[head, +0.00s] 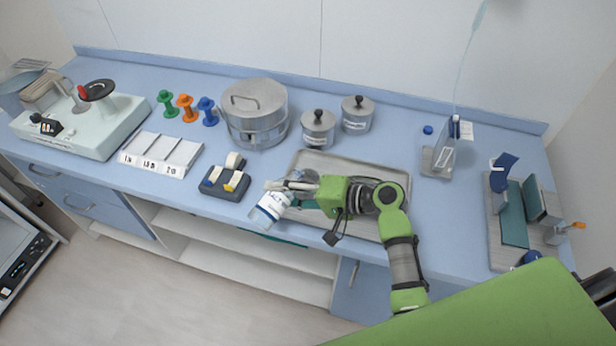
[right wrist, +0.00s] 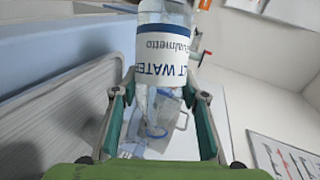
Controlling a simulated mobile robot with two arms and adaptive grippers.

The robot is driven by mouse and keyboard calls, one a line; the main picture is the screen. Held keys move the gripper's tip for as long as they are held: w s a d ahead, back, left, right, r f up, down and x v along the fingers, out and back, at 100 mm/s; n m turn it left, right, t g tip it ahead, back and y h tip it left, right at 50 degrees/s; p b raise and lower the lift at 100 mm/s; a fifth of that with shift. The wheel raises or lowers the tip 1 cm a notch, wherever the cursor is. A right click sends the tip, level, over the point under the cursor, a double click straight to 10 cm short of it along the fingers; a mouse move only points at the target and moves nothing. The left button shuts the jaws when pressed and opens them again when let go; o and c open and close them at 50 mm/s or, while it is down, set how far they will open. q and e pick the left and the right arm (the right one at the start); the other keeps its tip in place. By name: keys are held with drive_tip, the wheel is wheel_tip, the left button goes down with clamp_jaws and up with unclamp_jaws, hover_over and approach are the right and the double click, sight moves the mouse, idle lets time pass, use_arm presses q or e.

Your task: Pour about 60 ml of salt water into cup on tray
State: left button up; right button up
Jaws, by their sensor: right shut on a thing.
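My right gripper (head: 282,187) is shut on a clear bottle with a white and blue label reading salt water (head: 270,206). The bottle is tilted, with its labelled end out to the lower left, near the counter's front edge. In the right wrist view the bottle (right wrist: 165,48) lies between the two fingers (right wrist: 160,112), its label text upside down. The metal tray (head: 345,165) lies on the counter under my right arm. Clear shapes show past the fingers, but I cannot make out the cup for certain, nor any flow of water. My left gripper is out of view.
A dark block with white and yellow pieces (head: 226,180) stands left of the bottle. A large steel pot (head: 254,112) and two lidded jars (head: 318,128) stand behind. A small blue cap (head: 428,130) and a clear holder (head: 440,158) are right of the tray.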

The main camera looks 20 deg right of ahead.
drive_tip(key=shift+s+a+r, duration=0.2)
drive_tip(key=shift+s+a, duration=0.05)
drive_tip(key=shift+w+d+f+n+h, duration=0.15)
drive_tip(key=shift+n+h, duration=0.25)
drive_tip(key=shift+n, duration=0.2)
idle(1.3)
